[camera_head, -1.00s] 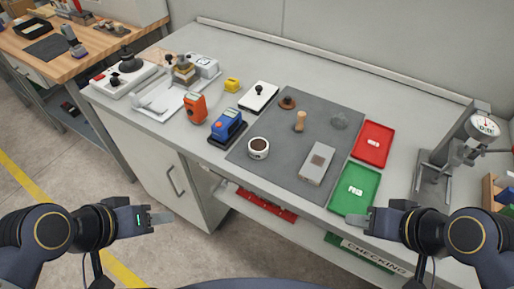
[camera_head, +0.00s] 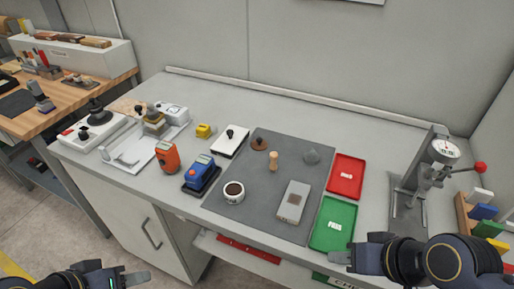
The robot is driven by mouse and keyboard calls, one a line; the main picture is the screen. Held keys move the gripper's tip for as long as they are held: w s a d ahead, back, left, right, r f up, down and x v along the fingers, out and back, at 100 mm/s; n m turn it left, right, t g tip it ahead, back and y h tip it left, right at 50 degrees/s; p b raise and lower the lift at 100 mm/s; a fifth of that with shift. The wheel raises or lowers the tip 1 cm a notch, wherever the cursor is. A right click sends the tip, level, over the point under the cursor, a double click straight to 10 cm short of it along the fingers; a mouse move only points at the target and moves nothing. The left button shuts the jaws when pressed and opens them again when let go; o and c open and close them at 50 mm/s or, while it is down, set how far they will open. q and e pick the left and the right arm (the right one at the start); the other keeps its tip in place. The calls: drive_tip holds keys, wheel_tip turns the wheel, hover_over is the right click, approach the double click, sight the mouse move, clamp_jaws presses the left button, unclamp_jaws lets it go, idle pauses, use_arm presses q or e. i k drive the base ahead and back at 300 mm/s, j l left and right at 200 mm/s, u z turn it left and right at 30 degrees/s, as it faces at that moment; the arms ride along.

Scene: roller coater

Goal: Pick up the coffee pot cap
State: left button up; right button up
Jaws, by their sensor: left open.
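On the dark grey mat (camera_head: 235,222) lies a small brown round piece with a dark knob (camera_head: 259,144), which looks like the coffee pot cap. A grey knob-like piece (camera_head: 312,156) also sits on the mat, so I cannot be sure which is the cap. A white cup with dark brown contents (camera_head: 233,193) stands at the mat's front left. My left gripper (camera_head: 136,281) is open and empty at the bottom left, in front of the bench. My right gripper (camera_head: 346,257) is at the bench's front edge near the green tray, far from the brown piece; its jaw opening is unclear.
A wooden peg (camera_head: 273,161) and a grey block (camera_head: 292,202) are on the mat. The red tray (camera_head: 346,176) and green tray (camera_head: 333,224) lie right of it. A gauge stand (camera_head: 407,195) is further right. Orange (camera_head: 167,158) and blue (camera_head: 200,172) devices stand left.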

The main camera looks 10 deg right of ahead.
sight(259, 145)
drive_tip(key=i+j+z, duration=0.1)
drive_tip(key=j, duration=0.25)
drive_tip(key=i+j+z, duration=0.2)
drive_tip(key=j, duration=0.45)
drive_tip(key=i+j+z, duration=0.1)
drive_tip(key=i+j, duration=0.15)
drive_tip(key=j, duration=0.15)
drive_tip(key=i+j+z, duration=0.1)
drive_tip(key=j, duration=0.25)
